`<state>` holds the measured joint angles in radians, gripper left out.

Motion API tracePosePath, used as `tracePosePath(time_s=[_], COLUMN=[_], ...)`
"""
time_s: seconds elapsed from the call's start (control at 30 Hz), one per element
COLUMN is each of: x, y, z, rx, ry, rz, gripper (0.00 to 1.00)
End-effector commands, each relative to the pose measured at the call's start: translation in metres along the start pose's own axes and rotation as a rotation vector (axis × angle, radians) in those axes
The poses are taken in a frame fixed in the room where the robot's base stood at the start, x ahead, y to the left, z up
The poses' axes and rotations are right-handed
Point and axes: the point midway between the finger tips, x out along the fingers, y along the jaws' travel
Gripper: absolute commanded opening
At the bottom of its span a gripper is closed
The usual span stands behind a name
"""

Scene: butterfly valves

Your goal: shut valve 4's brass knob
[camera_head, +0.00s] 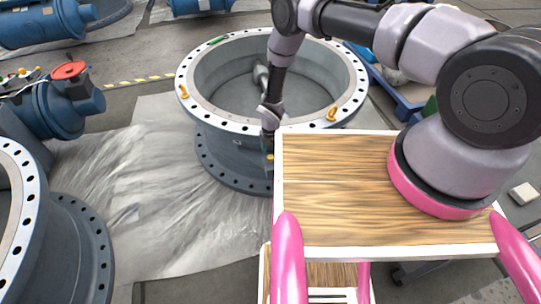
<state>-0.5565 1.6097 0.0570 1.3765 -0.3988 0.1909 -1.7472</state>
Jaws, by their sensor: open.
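A large grey-blue butterfly valve (212,133) stands upright on plastic sheeting in the middle of the view, with a white bolt-holed flange ring on top. No number is readable on it. My arm reaches over its ring. My gripper (268,142) points down at the near outer side of the valve, just below the ring. It is small and dark here; its jaws are open, and I see nothing held. A tiny yellowish spot (270,157) shows right by the fingertips. It may be the brass knob, but it is too small and partly hidden to be sure.
Orange lifting eyes (332,114) sit on the ring. Another large flanged valve (82,245) stands at the lower left. A blue valve body with a red handwheel (69,70) is at the upper left. My wooden-topped base fills the lower right, close to the valve. Sheeting to the left is clear.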

Motion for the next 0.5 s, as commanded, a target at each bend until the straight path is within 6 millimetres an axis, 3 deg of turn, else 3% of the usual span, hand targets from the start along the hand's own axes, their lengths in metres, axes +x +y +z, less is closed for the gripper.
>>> tracePosePath(time_s=[0.2,0.5], x=[0.022,0.025], y=[0.000,0.000], z=[0.000,0.000], rx=[0.000,0.000], ry=[0.000,0.000], rz=[-0.001,0.000], gripper=[0.67,0.67])
